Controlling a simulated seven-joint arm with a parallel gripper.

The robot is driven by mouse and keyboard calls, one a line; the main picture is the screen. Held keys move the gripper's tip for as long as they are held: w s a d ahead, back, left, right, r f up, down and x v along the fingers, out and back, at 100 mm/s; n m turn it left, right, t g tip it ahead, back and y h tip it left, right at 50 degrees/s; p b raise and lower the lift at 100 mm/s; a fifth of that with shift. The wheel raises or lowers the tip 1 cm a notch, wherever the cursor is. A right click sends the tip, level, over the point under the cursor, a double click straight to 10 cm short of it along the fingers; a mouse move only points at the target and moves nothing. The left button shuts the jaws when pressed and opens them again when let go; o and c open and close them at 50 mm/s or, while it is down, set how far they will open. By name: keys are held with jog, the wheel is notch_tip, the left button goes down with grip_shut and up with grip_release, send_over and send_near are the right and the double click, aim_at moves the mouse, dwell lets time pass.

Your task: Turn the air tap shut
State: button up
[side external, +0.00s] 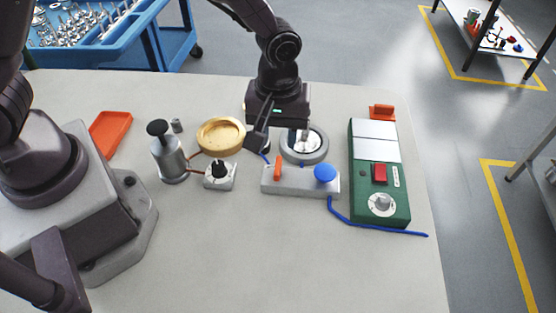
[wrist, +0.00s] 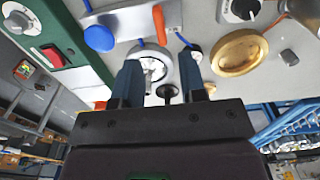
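The air tap appears to be the orange lever (side external: 278,168) on a pale grey block (side external: 302,187), which also carries a round blue button (side external: 325,173). The lever lies across the block's left part. In the wrist view the lever (wrist: 159,24) shows at the top, beyond my fingertips, with the blue button (wrist: 99,38) to its left. My gripper (side external: 279,138) is behind the block, above the table and apart from the lever. In the wrist view my gripper (wrist: 162,75) has its fingers wide apart, with nothing held between them.
A grey ring fixture (side external: 305,156) with a metal part stands behind the block. A green box (side external: 366,208) with a red switch is to the right. A brass dish (side external: 221,136), dial box (side external: 220,180) and black-knobbed cylinder (side external: 170,160) are left. Blue hose runs along the front right.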

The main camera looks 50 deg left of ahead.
aim_at(278, 165)
notch_tip(278, 165, down, 8)
jog(key=shift+r, duration=0.1)
jog(key=shift+c, duration=0.4)
grip_shut()
